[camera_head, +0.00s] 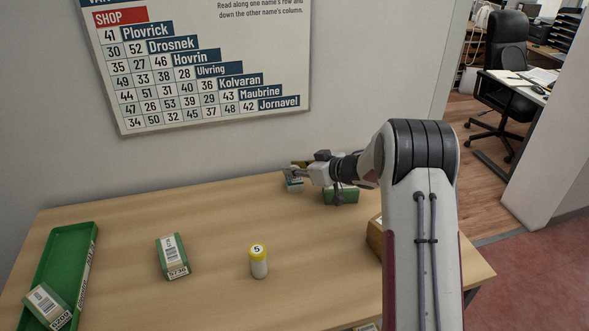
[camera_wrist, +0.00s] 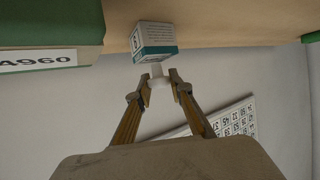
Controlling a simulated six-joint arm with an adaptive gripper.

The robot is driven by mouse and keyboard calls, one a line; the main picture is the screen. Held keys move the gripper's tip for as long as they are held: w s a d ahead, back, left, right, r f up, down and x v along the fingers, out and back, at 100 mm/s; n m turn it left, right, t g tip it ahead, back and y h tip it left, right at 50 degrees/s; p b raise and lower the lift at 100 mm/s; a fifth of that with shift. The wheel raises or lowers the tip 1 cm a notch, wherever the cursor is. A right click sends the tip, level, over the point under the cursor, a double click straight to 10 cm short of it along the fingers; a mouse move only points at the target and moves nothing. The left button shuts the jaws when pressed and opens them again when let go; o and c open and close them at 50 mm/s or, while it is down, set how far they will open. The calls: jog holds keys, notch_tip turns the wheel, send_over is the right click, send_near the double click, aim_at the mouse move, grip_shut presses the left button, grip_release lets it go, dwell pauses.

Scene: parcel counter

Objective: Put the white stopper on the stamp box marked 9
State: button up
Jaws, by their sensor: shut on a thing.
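My gripper (camera_wrist: 159,88) is shut on a small white stopper (camera_wrist: 157,78), held between the fingertips. In the wrist view a small white box with teal bands (camera_wrist: 154,42) is right in front of the stopper; I cannot tell whether they touch. The mark on its side is too small to read surely. In the head view my gripper (camera_head: 296,171) is at the back of the counter, over what looks like the same small box (camera_head: 293,185). The stopper cannot be made out there.
A green box (camera_head: 341,196) stands close to the right of my gripper. A brown box (camera_head: 375,238) is partly behind my arm. The wall is close behind.

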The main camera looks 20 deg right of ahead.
jog(key=shift+f, duration=0.3)
jog(key=o, duration=0.8)
jog(key=shift+c, duration=0.2)
jog(key=shift+r, duration=0.15)
jog(key=shift+v, duration=0.85)
jog(key=v, duration=1)
jog(key=shift+s+d, duration=0.1)
